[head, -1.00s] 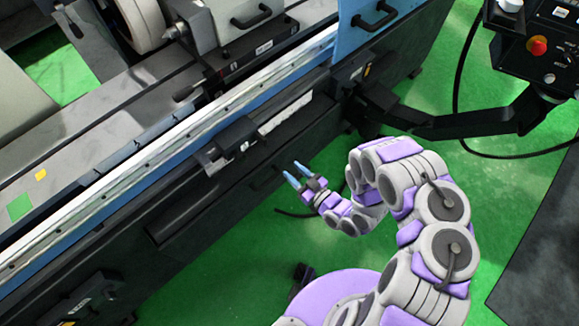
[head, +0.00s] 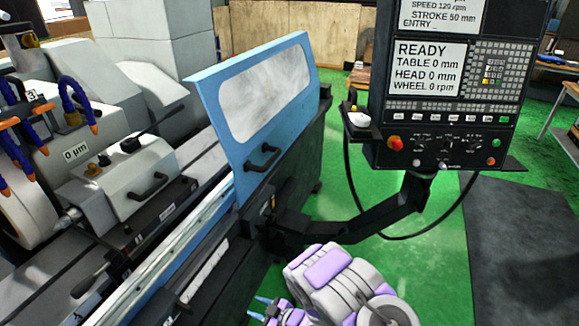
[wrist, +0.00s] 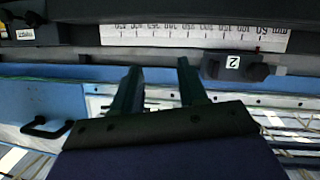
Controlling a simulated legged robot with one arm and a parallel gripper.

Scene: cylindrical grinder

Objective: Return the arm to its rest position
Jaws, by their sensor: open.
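My gripper (head: 265,308) shows at the bottom edge of the head view, low in front of the grinder (head: 200,140). Its two bluish fingertips are spread apart with nothing between them. My arm is folded, with grey and purple links at the bottom centre. In the wrist view my gripper (wrist: 158,85) is open and empty, and its two dark fingers point at the machine front. A printed scale (wrist: 195,36) and a dark block marked 2 (wrist: 238,68) lie beyond the fingers. No contact with the machine shows.
The blue guard door (head: 258,110) with its black handle stands left of centre. The control panel (head: 450,90) reads READY and hangs on a black support arm (head: 360,225) close to my arm. Green floor and a dark mat (head: 520,250) lie clear at right.

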